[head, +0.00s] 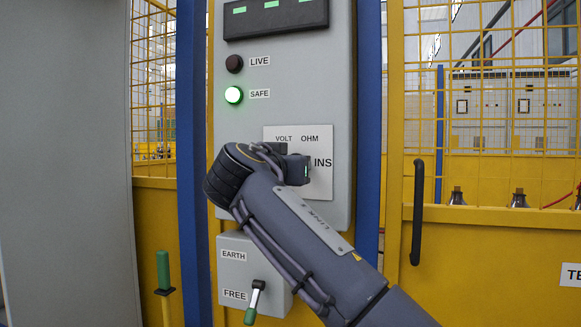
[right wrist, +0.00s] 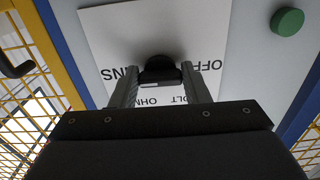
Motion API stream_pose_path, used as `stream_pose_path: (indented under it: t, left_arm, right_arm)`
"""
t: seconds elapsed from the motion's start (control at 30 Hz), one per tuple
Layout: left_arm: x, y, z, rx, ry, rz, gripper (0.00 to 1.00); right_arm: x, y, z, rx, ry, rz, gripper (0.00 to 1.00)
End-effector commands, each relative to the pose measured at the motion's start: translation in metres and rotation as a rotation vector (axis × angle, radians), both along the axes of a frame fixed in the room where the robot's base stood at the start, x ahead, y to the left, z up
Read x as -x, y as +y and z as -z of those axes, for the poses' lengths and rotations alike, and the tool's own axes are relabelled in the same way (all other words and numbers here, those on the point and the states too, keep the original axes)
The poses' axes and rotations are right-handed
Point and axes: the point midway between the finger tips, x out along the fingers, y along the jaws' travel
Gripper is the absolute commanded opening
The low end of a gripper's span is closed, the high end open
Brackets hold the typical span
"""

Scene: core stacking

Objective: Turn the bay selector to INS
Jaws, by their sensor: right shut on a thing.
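The bay selector is a dark knob (right wrist: 160,72) on a white plate (head: 285,133) on the grey panel. The plate carries the labels VOLT, OHM and INS (head: 322,162); the right wrist view shows it upside down, with OFF too. My right gripper (right wrist: 163,84) is shut on the knob, one finger on each side. In the head view my right gripper (head: 300,168) and wrist cover the knob. A small pale mark shows on the knob's side towards VOLT and OHM, but I cannot tell its exact setting. My left gripper is not in view.
The green SAFE lamp (head: 233,95) is lit and the LIVE lamp (head: 234,63) is dark. Below is an EARTH/FREE box with a green-tipped lever (head: 254,300). Blue posts (head: 368,110) and yellow mesh fencing flank the panel. A green button (right wrist: 287,22) sits beside the plate.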

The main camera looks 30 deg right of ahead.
Motion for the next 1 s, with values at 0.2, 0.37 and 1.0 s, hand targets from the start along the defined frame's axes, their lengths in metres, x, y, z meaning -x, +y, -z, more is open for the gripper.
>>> stream_pose_path:
  t: [0.2,0.37,1.0]
  left_arm:
    - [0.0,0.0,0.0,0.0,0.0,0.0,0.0]
    - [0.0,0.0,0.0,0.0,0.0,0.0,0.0]
    - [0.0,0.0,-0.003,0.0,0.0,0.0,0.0]
  right_arm:
    - [0.0,0.0,0.001,-0.003,0.001,-0.001,0.64]
    - [0.0,0.0,0.001,-0.002,0.001,0.0,0.64]
    - [0.046,0.055,0.0,-0.001,0.001,-0.003,0.64]
